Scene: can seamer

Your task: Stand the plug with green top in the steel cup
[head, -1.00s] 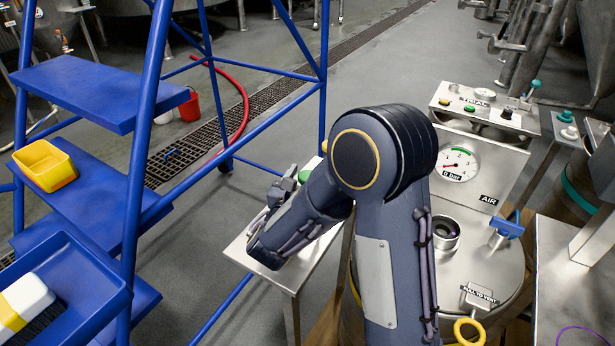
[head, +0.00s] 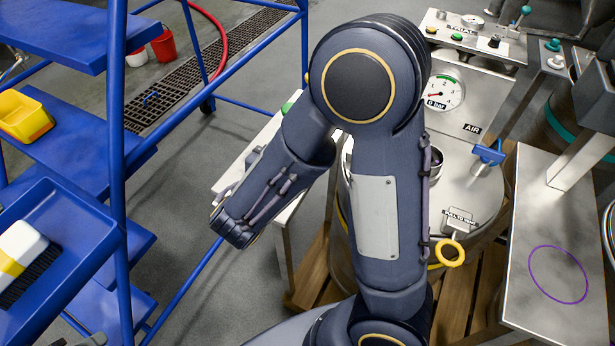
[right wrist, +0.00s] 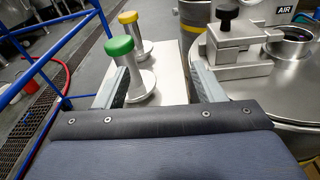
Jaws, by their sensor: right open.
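The plug with green top (right wrist: 119,47) stands upright on a pale steel side table (right wrist: 174,72); its stem and round foot are steel. In the head view only a bit of the green top (head: 288,106) shows past my arm. My right gripper (right wrist: 160,72) is open, with the green-topped plug at its left finger, apparently just inside it; contact cannot be told. A short round steel fitting with a dark opening (right wrist: 292,36), possibly the steel cup, sits on the vessel lid; my arm partly covers it in the head view (head: 437,161). My left gripper is not in view.
A yellow-topped plug (right wrist: 128,18) stands just behind the green one. Blue steps (head: 72,150) stand left. A bare steel table (head: 540,225) with a purple circle is at right.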

